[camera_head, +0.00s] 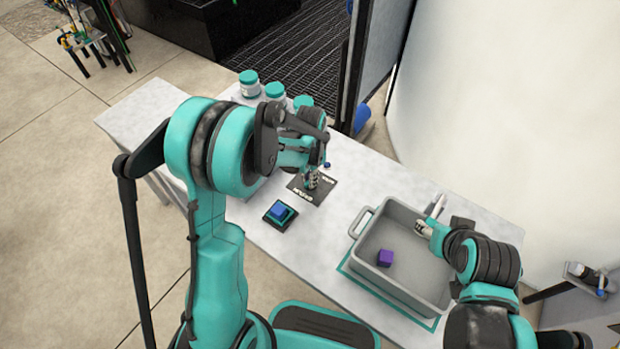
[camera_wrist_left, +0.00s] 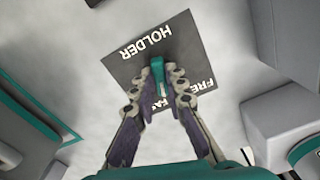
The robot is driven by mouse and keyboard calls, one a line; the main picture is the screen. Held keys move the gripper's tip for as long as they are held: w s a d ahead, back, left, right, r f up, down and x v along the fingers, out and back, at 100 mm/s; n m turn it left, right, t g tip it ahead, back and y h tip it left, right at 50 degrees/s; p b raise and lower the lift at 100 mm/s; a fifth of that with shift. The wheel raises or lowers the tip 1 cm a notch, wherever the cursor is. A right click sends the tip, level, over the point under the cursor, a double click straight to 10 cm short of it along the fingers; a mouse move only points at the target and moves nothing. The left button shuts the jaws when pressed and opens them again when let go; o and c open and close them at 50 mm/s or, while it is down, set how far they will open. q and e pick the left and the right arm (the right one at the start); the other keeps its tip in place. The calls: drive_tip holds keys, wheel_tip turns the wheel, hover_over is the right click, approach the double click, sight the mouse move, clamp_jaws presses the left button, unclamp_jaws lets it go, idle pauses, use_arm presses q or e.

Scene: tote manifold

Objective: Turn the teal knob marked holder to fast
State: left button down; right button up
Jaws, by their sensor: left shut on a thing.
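The teal knob (camera_wrist_left: 158,70) stands on a dark plate (camera_wrist_left: 125,68) with white lettering in the left wrist view. HOLDER reads along one side; FREE and a partly covered word, seemingly FAST, lie along the opposite side. My left gripper (camera_wrist_left: 160,84) is shut on the knob, one finger on each side. In the head view the left gripper (camera_head: 311,178) is over the same plate (camera_head: 325,192), and its fingers hide the knob. I cannot tell which word the knob points to. My right gripper (camera_head: 428,217) is open and empty, over the grey tote's far side.
The grey tote (camera_head: 365,258) holds a purple cube (camera_head: 385,258). A blue block (camera_head: 280,211) sits on a dark, teal-edged base near the plate. Several teal-lidded jars (camera_head: 249,84) stand along the table's back edge. The table's left end (camera_head: 140,115) is bare.

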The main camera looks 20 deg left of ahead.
use_arm(q)
drive_tip(key=shift+m, duration=1.8)
drive_tip(key=c, duration=1.5)
unclamp_jaws()
drive_tip(key=shift+c, duration=0.2)
wheel_tip(320, 180, up, 12)
